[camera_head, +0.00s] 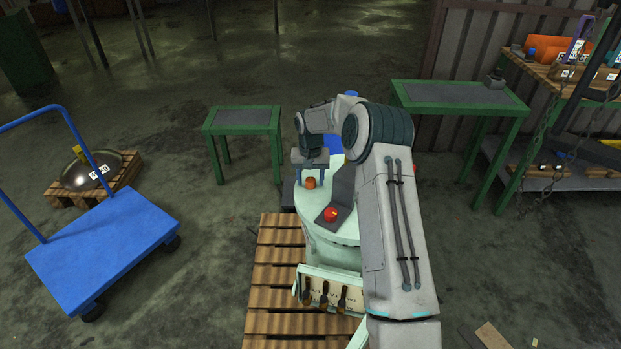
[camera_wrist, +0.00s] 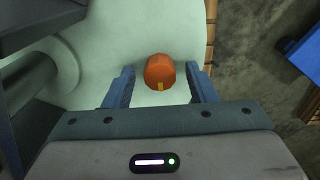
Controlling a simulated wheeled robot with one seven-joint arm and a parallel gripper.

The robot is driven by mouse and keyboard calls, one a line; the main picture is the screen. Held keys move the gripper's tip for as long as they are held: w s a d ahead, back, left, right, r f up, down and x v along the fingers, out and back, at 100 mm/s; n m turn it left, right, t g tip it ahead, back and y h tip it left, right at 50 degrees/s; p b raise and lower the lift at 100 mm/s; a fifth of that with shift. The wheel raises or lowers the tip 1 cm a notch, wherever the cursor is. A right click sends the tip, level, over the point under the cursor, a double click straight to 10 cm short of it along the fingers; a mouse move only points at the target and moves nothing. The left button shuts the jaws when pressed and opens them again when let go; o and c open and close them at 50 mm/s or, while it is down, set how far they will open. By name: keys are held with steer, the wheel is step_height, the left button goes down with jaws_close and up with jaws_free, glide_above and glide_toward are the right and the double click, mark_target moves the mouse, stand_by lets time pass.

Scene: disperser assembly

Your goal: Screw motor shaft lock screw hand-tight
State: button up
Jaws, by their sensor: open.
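The orange lock screw knob (camera_wrist: 159,72) with a yellow mark sits on the pale green disperser body (camera_wrist: 118,65). In the wrist view it lies between and slightly beyond the tips of my gripper (camera_wrist: 160,82). The fingers are open, with a gap on each side of the knob. In the head view the orange knob (camera_head: 310,183) shows just below my gripper (camera_head: 311,170), on the left part of the disperser top (camera_head: 318,208). The knob's threads are hidden.
A red button (camera_head: 330,214) on a dark bracket stands right of the knob. The disperser is on a wooden pallet (camera_head: 272,265). A small green table (camera_head: 243,118) stands behind left, a longer one (camera_head: 460,97) behind right, and a blue cart (camera_head: 105,245) at left.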

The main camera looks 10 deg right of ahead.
steer(key=c, duration=1)
steer(key=shift+o, duration=0.2)
